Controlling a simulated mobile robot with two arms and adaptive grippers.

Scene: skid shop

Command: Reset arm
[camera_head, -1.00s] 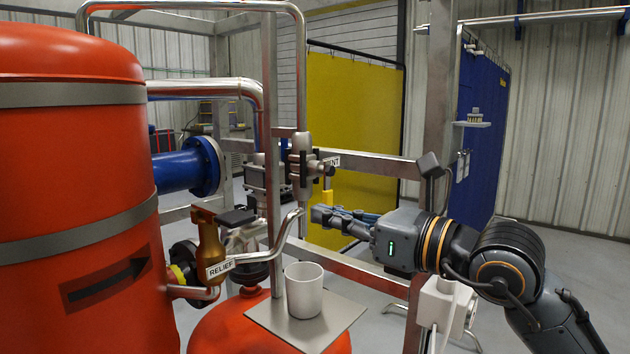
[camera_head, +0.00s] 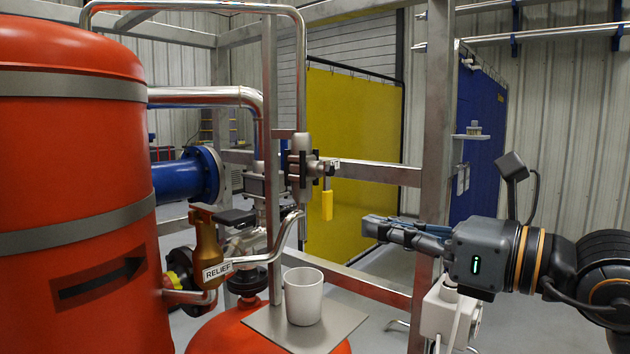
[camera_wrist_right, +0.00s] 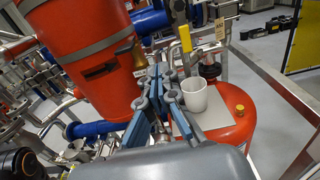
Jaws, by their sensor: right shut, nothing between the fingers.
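My right gripper (camera_head: 372,226) reaches in from the right in the head view, its fingers pointing left. It is shut and empty, in free air right of the yellow-handled valve (camera_head: 327,203) and apart from it. In the right wrist view its blue-grey fingers (camera_wrist_right: 158,82) come together. Behind them show the white cup (camera_wrist_right: 194,94) and the orange vessel (camera_wrist_right: 85,50). My left gripper is not in view.
The white cup (camera_head: 303,296) stands on a grey plate (camera_head: 343,323) over a lower orange tank. A brass relief valve (camera_head: 208,250) sits beside the tall orange vessel (camera_head: 70,190). A metal frame post (camera_head: 432,130) stands close to my right gripper.

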